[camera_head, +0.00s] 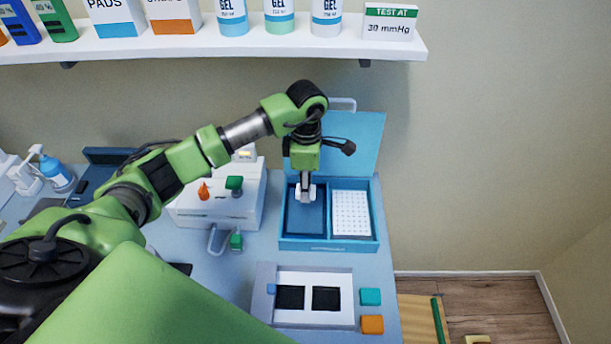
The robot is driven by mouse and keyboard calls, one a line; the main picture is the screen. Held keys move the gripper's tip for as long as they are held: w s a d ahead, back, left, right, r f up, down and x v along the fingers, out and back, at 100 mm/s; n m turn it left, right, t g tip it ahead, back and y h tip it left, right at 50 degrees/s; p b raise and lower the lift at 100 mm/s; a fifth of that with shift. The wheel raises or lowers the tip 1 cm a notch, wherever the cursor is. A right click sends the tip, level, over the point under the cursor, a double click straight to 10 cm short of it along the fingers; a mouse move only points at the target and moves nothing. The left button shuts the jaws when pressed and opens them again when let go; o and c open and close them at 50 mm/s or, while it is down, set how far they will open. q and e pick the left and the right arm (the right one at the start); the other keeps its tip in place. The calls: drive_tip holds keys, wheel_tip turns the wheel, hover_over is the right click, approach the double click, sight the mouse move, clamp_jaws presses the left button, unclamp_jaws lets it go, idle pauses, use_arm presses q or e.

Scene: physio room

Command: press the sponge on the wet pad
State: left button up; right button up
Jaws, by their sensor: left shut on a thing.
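My left gripper (306,192) points down over the left compartment of an open blue box (330,244). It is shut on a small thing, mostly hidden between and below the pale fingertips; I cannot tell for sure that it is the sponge. A dark blue pad (304,220), which looks like the wet pad, fills that compartment. I cannot tell whether the held thing touches the pad. The right compartment holds a white dotted sheet (351,212). My right gripper is not in view.
The box's raised lid (362,140) stands behind the gripper. In front is a pale tray (342,279) with two black squares, beside a teal block (370,296) and an orange block (372,324). A white device (187,212) stands left. A shelf (240,47) hangs above.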

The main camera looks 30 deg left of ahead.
use_arm(q)
drive_tip(key=shift+w+a+f, duration=0.1)
drive_tip(key=shift+a+f, duration=0.05)
drive_tip(key=shift+f, duration=0.05)
drive_tip(key=shift+w+a+f, duration=0.1)
drive_tip(key=shift+w+f, duration=0.05)
drive_tip(key=shift+f, duration=0.15)
wheel_tip(320, 180, down, 2)
drive_tip(key=shift+f+b, duration=0.1)
drive_tip(key=shift+b, duration=0.6)
drive_tip(key=shift+f+b, duration=0.5)
drive_tip(key=shift+f, duration=0.3)
drive_tip(key=shift+f+b, duration=0.35)
drive_tip(key=shift+f, duration=0.55)
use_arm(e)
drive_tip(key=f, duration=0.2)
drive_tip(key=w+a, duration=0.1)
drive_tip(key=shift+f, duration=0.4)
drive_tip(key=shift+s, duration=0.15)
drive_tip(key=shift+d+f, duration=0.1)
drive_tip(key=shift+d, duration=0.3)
